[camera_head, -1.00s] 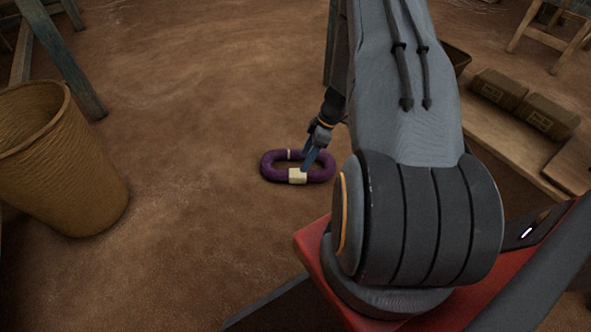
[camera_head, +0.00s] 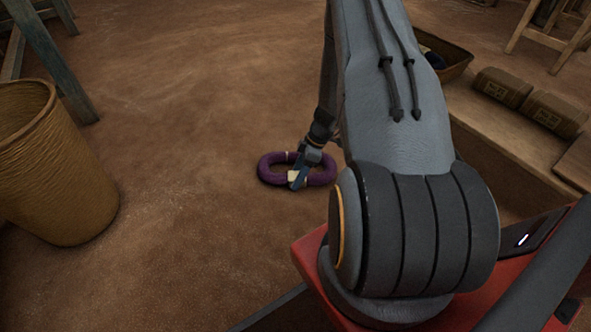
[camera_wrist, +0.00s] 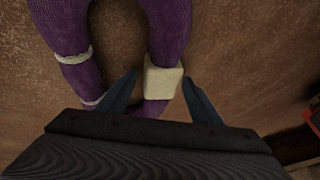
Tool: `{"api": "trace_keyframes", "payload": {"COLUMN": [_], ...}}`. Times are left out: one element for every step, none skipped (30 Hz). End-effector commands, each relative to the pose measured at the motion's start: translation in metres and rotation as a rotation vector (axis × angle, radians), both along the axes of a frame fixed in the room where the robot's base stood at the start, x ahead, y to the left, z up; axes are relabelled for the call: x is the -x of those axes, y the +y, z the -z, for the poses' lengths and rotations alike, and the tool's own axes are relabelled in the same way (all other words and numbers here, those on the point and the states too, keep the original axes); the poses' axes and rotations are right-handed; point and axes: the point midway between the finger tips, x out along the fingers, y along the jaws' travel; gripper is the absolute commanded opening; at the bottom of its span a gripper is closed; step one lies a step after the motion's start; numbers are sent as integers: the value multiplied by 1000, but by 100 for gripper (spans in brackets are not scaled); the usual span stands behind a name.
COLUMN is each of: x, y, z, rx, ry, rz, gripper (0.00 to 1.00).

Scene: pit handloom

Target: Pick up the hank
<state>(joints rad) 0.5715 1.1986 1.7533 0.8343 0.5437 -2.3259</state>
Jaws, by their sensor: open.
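The hank (camera_head: 272,177) is a purple oval ring of yarn lying flat on the brown earth floor. It has a cream band (camera_head: 294,176) around its near side and thin pale ties. My gripper (camera_head: 298,184) is down at the hank's near side and hides part of it. In the wrist view the hank (camera_wrist: 168,35) fills the upper middle. The cream band (camera_wrist: 162,82) lies between the two blue fingers of my gripper (camera_wrist: 165,88), which are open, one on each side. I cannot tell whether a finger touches the hank.
A tall woven basket (camera_head: 60,175) stands on the left, near a blue wooden leg (camera_head: 50,60). On the right is a raised ledge (camera_head: 490,130) with brown boxes (camera_head: 553,114) and a tray (camera_head: 452,62) behind my arm. The floor around the hank is clear.

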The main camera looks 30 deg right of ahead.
Motion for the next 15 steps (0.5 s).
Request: {"api": "trace_keyframes", "payload": {"x": [0,0,0,0,0,0,0,0,0,0,0,0,0,0,0], "y": [0,0,0,0,0,0,0,0,0,0,0,0,0,0,0], "z": [-1,-1,-1,-1,-1,-1,-1,-1,-1,-1,-1,-1,-1,-1,-1], "rx": [0,0,0,0,0,0,0,0,0,0,0,0,0,0,0], "ry": [0,0,0,0,0,0,0,0,0,0,0,0,0,0,0], "rz": [0,0,0,0,0,0,0,0,0,0,0,0,-1,-1,-1], "gripper": [59,59,54,49,44,37,32,27,20,15,11,7,6,6,6]}}
